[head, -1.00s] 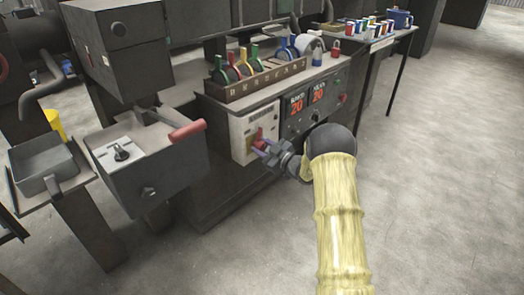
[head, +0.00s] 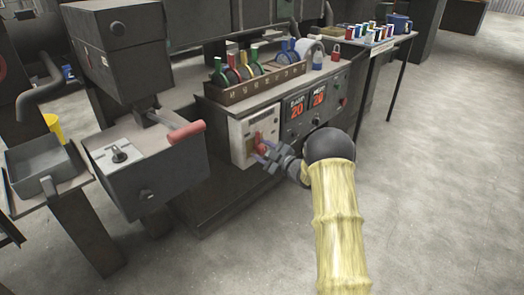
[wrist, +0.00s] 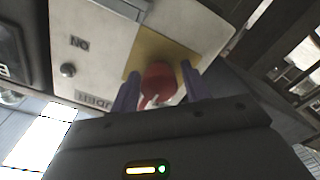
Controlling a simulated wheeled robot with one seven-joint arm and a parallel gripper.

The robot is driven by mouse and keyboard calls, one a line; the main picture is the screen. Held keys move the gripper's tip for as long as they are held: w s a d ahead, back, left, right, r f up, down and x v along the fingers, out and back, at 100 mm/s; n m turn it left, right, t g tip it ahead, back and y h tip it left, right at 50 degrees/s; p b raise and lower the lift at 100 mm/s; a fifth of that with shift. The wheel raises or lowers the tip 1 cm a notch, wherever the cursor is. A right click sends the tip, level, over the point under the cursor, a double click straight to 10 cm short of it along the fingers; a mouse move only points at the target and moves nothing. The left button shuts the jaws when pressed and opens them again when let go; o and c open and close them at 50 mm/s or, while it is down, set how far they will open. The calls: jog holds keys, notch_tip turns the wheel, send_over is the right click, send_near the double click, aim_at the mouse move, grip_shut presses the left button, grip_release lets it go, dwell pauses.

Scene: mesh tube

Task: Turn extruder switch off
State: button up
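The extruder switch is a red knob (wrist: 158,82) on a yellow plate (wrist: 165,52), set in a white panel. In the head view the red switch (head: 260,141) shows on the white box (head: 241,145) at the bench's front. My gripper (head: 266,158) is right at the switch, reaching in from the right. In the wrist view the purple fingers of my gripper (wrist: 157,90) stand apart, one on each side of the red knob. Narrow gaps seem to show beside the knob. The knob's lower part is hidden behind the gripper body.
A grey machine box (head: 150,170) with a red-handled lever (head: 187,132) stands left of the white box. A dark control panel (head: 312,110) with displays is at the right. A rack with coloured spools (head: 255,82) sits above. The floor at the right is open.

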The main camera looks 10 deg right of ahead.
jog(key=shift+o, duration=0.7)
jog(key=shift+r, duration=0.1)
jog(key=shift+s+d, duration=0.1)
jog(key=shift+s, duration=0.05)
jog(key=p+v, duration=0.3)
jog(key=v, duration=1.4)
jog(key=shift+r, duration=0.1)
